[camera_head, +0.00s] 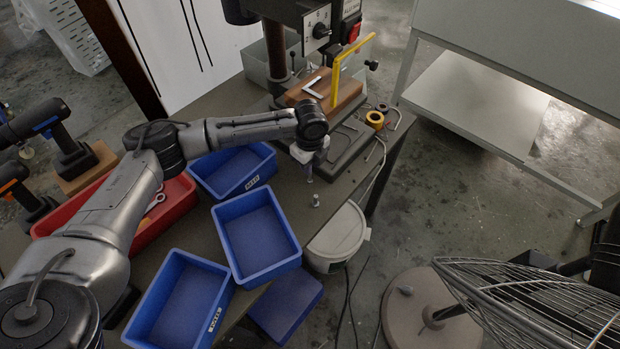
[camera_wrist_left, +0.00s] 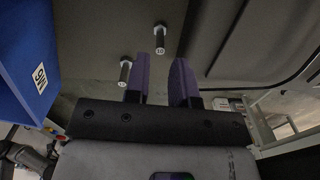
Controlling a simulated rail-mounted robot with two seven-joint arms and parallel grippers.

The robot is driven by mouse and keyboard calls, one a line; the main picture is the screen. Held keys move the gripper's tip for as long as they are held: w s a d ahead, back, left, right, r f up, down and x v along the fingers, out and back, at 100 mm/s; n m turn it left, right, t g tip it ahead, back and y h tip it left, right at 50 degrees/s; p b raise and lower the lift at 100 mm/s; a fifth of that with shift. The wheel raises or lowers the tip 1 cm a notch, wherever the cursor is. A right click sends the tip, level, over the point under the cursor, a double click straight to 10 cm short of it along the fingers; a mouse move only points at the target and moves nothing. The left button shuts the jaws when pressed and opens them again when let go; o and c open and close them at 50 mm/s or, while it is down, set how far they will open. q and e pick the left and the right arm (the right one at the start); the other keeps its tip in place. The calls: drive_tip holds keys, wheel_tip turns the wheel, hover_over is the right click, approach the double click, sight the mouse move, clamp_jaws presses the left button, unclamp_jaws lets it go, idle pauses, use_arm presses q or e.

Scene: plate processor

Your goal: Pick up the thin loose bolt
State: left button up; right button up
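Two grey bolts stand on the grey tabletop near its front edge. In the head view one bolt (camera_head: 315,200) is in the open and the other (camera_head: 309,178) is just below my left gripper (camera_head: 309,160). In the left wrist view one bolt (camera_wrist_left: 160,38), with a number on its head, lies ahead of the gap between my purple fingers (camera_wrist_left: 161,65). The other bolt (camera_wrist_left: 124,72) is beside the left finger, outside the gap. I cannot tell for sure which bolt is thinner. My left gripper is open and empty. My right gripper is not in view.
Blue bins (camera_head: 256,235) stand left of the bolts, and a red bin (camera_head: 172,205) is behind my left arm. A drill press base (camera_head: 345,145) with a wooden block (camera_head: 322,92) and yellow bar stands behind the gripper. A white bucket (camera_head: 338,240) is below the table edge.

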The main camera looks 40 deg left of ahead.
sight(310, 180)
use_arm(q)
wheel_tip(310, 180, down, 5)
drive_tip(key=shift+f+b, duration=0.2)
drive_tip(key=shift+b, duration=0.65)
drive_tip(key=shift+c, duration=0.3)
clamp_jaws()
